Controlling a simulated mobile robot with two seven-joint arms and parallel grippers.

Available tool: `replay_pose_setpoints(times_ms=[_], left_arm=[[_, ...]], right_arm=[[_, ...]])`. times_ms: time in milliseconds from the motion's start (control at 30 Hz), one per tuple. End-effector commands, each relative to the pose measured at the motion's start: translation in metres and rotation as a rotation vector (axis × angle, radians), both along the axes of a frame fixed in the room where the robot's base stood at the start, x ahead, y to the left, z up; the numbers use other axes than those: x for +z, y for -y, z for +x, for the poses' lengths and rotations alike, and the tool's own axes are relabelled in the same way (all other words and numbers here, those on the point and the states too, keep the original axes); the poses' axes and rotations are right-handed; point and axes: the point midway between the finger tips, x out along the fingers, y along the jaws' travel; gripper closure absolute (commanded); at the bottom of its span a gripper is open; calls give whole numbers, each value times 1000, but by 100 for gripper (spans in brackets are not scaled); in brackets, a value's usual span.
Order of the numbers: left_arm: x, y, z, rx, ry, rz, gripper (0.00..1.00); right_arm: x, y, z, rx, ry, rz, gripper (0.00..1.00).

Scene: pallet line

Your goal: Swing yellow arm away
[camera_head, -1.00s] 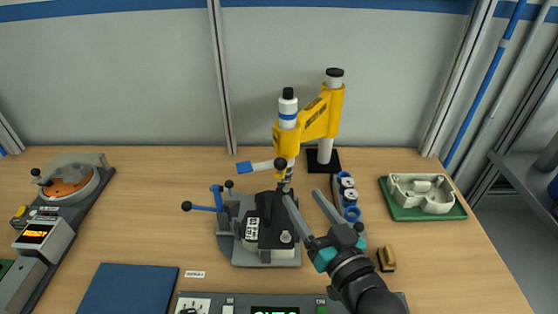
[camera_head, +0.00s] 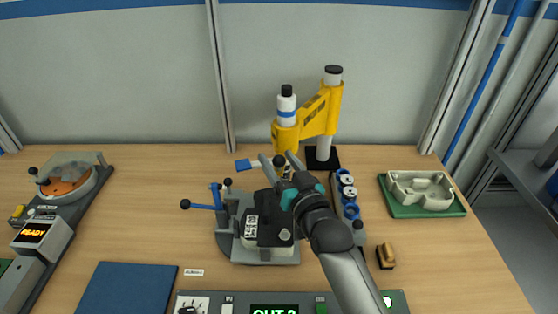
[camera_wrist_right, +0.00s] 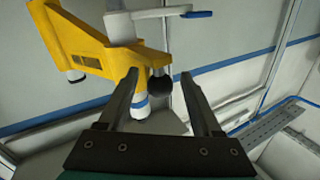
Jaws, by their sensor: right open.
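The yellow arm (camera_head: 308,117) reaches from a white post (camera_head: 323,147) with a black base to a white cylinder (camera_head: 286,107) with a blue band, above the grey fixture (camera_head: 262,250). My right gripper (camera_head: 278,161) is open at the lower end of the cylinder. In the right wrist view the yellow arm (camera_wrist_right: 80,42) is beyond the open fingers (camera_wrist_right: 165,82), and a black ball knob (camera_wrist_right: 160,84) shows between the fingertips. I cannot tell whether the fingers touch it. A lever with a blue end (camera_head: 243,165) sticks out to the left. My left gripper is not in view.
A clamp with a blue handle (camera_head: 203,207) stands left of the fixture. A blue mat (camera_head: 127,288) lies front left.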

Motion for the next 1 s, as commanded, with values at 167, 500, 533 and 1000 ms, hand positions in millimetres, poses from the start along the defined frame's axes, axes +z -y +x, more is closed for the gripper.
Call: replay_pose_setpoints(times_ms=[167, 500, 533, 1000], left_arm=[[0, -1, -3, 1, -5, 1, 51], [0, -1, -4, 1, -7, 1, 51], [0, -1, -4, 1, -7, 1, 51], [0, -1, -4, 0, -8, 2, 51]], right_arm=[[0, 0, 0, 0, 1, 0, 34], [0, 0, 0, 0, 0, 0, 66], [0, 0, 0, 0, 0, 0, 70], [0, 0, 0, 0, 0, 0, 100]])
